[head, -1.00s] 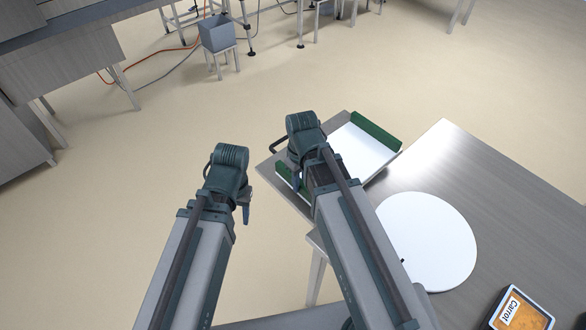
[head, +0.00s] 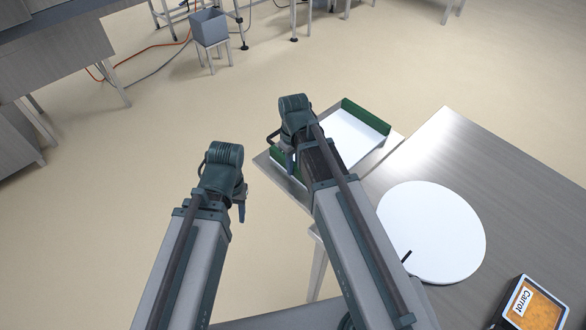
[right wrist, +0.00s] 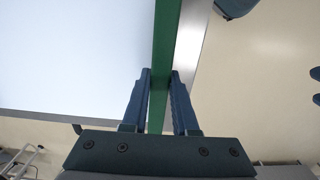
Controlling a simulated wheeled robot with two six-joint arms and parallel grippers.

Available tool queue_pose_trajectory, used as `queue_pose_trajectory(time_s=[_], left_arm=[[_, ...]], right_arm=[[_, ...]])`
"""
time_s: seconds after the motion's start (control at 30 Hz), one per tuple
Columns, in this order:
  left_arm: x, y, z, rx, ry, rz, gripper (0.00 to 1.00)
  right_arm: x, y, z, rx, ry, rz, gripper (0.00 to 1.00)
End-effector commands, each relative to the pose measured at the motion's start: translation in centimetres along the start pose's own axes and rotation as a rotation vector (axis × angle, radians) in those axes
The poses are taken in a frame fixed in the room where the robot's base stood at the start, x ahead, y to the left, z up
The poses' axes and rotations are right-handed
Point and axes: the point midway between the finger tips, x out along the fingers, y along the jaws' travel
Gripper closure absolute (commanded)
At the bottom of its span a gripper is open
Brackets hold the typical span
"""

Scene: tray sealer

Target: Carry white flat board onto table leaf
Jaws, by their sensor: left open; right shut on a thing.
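The white flat board (head: 355,138) has green raised strips on two opposite edges, the far one (head: 366,115) plain to see. It lies over the grey metal table leaf (head: 388,150); whether it touches the leaf or is just above it, I cannot tell. My right gripper (head: 290,163) is at the board's near left edge. In the right wrist view its fingers (right wrist: 159,100) are shut on the green strip (right wrist: 162,55), with the white surface (right wrist: 70,55) to the left. My arm hides part of the board. My left gripper (head: 241,205) is open and empty, left of the leaf.
A metal table (head: 480,180) adjoins the leaf on the right. A white round disc (head: 435,230) lies on it, with a tray labelled Carrot (head: 530,304) at the lower right. A grey bin on a stool (head: 208,27) stands far off. Open floor lies left of the leaf.

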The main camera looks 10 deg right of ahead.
Motion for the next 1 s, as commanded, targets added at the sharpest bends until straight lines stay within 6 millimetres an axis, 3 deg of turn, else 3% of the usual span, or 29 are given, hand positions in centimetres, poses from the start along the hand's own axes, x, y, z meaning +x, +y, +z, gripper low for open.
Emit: queue_pose_trajectory(time_s=[0.3, 0.33, 0.5, 1.0], left_arm=[[0.3, 0.0, 0.0, 0.000, 0.000, 0.000, 0.50], [0.2, 0.0, 0.0, 0.000, 0.000, 0.000, 0.50], [0.1, 0.0, 0.0, 0.000, 0.000, 0.000, 0.50], [-0.9, -0.1, 0.0, 0.000, 0.000, 0.000, 0.50]], right_arm=[[0.3, 0.0, 0.0, 0.000, 0.000, 0.002, 1.00], [0.2, 0.0, 0.0, 0.000, 0.000, 0.000, 0.69], [0.1, 0.0, 0.0, 0.000, 0.000, 0.000, 0.43], [-0.9, 0.0, 0.0, 0.000, 0.000, 0.000, 0.43]])
